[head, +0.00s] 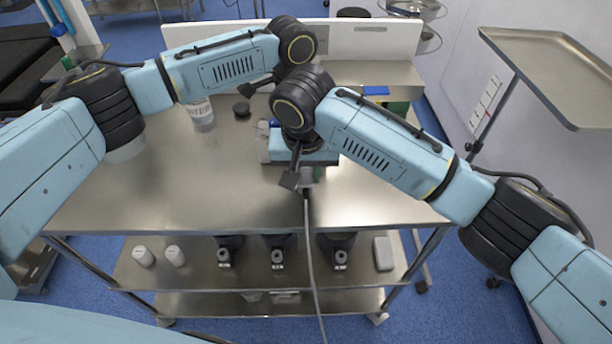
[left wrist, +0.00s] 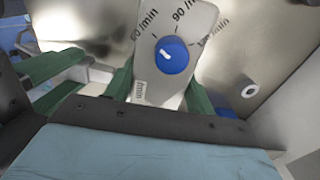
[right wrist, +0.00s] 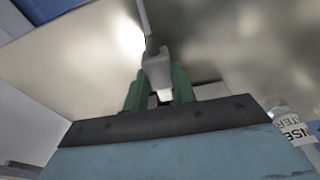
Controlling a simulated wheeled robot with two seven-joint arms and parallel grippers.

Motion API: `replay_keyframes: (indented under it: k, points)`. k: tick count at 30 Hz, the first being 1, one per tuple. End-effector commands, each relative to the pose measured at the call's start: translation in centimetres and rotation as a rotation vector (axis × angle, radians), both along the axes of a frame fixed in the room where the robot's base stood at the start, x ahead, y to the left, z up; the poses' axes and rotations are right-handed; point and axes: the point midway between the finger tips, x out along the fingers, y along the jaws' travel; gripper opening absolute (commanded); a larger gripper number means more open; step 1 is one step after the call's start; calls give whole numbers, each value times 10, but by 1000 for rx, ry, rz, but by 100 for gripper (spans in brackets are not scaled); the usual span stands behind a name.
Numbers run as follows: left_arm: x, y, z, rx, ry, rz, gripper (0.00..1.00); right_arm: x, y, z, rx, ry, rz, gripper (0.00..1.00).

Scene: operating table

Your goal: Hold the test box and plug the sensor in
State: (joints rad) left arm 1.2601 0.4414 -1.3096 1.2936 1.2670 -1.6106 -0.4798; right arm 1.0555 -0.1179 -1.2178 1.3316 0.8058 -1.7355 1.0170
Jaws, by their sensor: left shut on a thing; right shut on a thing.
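The test box (left wrist: 190,22) shows in the left wrist view, pale with a blue knob and "/min" markings. My left gripper (left wrist: 160,88) is shut on it, with green fingers on either side. In the head view my left gripper is mostly hidden behind the arms. My right gripper (right wrist: 158,92) is shut on the grey sensor plug (right wrist: 157,70), in the right wrist view. In the head view my right gripper (head: 307,176) is low over the middle of the steel table (head: 130,190). The sensor cable (head: 310,245) hangs from it over the front edge. The box's socket is not visible.
A labelled bottle (head: 202,118) and a black round object (head: 241,110) stand left of the grippers. A green item (head: 397,107) is at the back right. Lower shelves hold several devices. A steel tray stand (head: 560,70) is at the right. The table's front left is clear.

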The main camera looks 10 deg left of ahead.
Motion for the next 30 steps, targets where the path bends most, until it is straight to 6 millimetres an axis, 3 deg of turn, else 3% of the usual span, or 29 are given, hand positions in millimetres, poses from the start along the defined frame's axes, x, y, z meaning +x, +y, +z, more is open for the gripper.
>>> replay_keyframes:
  k: [30]
  points:
    - [0,0,1,-1,-1,0,22,3,-6,-1,1,-1,0,0]
